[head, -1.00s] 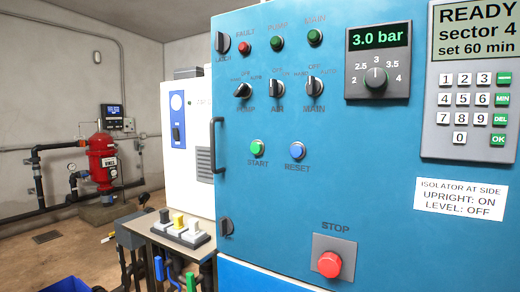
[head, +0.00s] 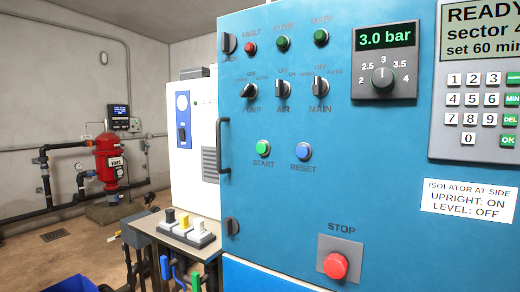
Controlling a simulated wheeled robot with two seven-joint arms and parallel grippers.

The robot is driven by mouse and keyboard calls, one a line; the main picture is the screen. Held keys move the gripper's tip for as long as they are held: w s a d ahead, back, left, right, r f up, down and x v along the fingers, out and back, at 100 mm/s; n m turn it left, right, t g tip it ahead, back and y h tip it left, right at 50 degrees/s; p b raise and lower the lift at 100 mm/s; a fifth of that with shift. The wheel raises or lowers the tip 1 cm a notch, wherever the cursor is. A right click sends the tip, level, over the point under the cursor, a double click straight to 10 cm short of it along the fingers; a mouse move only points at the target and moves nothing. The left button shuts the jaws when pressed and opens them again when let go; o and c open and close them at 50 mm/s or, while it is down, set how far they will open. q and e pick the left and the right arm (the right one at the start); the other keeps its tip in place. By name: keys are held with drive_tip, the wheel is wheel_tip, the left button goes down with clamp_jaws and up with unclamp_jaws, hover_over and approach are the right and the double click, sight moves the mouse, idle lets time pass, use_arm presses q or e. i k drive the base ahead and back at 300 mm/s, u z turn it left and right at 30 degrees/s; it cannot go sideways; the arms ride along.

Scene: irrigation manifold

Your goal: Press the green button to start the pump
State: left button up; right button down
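The green START button (head: 263,148) sits on the front of the blue control cabinet (head: 370,200), left of the blue RESET button (head: 303,151). Nothing covers it. The display (head: 384,37) reads 3.0 bar, and the keypad screen (head: 485,28) reads READY, sector 4, set 60 min. The PUMP selector (head: 250,90) is above the START button, beside the AIR and MAIN selectors. Neither of my grippers shows in the head view.
A red STOP button (head: 335,266) is low on the cabinet. A dark door handle (head: 222,146) stands out at its left edge. A small table with several levers (head: 184,222) stands left. A red tank (head: 108,158) is farther back. Open floor lies at left.

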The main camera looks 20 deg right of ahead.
sight(261, 148)
drive_tip(key=z, duration=2.15)
drive_tip(key=k, duration=0.9)
drive_tip(key=u, duration=1.5)
drive_tip(key=i, duration=0.5)
drive_tip(key=u, duration=0.05)
